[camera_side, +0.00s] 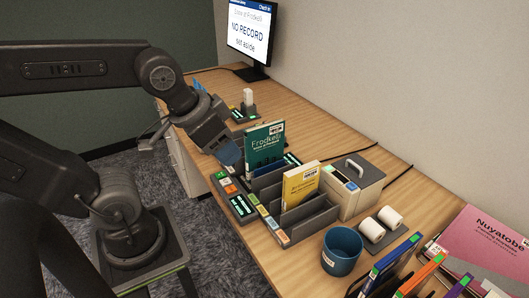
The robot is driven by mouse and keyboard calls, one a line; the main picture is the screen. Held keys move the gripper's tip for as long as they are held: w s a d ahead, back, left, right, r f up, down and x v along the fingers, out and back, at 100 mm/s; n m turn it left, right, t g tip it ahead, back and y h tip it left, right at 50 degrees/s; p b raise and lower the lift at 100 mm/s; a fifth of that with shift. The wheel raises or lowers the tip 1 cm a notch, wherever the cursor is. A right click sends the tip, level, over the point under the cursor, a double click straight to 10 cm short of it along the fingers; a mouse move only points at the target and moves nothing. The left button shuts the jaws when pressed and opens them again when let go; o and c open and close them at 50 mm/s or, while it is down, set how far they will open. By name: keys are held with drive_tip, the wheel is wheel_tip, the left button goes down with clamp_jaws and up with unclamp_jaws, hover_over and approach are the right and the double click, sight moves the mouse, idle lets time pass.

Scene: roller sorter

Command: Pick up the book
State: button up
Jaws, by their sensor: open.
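A teal book (264,148) titled "Frodkelb" stands upright in the grey slotted sorter (313,222). A yellow book (300,184) stands upright in another slot, nearer the camera. Which book the task means cannot be told from the picture. My gripper (228,152) is just left of the teal book, pointing down toward it. It is open, and its fingertips are partly hidden; whether they touch the teal book cannot be told.
A monitor (249,32) reads "NO RECORD, set aside". Bare desk (318,136) lies along the wall.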

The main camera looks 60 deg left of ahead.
drive_tip(key=w+a+r+g, duration=0.1)
drive_tip(key=w+a, duration=0.4)
drive_tip(key=w, duration=0.2)
drive_tip(key=g, duration=0.2)
hover_over(266, 133)
drive_tip(key=s, duration=0.1)
drive_tip(key=s+x, duration=0.1)
drive_tip(key=x, duration=0.7)
drive_tip(key=s+x, duration=0.1)
drive_tip(key=x, duration=0.3)
drive_tip(key=shift+s+a+f, duration=0.3)
drive_tip(key=shift+s+f, duration=0.05)
drive_tip(key=shift+s, duration=0.05)
drive_tip(key=shift+t, duration=0.3)
drive_tip(key=shift+a+x, duration=0.2)
drive_tip(key=shift+x, duration=2.9)
drive_tip(key=shift+f, duration=0.25)
drive_tip(key=shift+c, duration=0.3)
clamp_jaws()
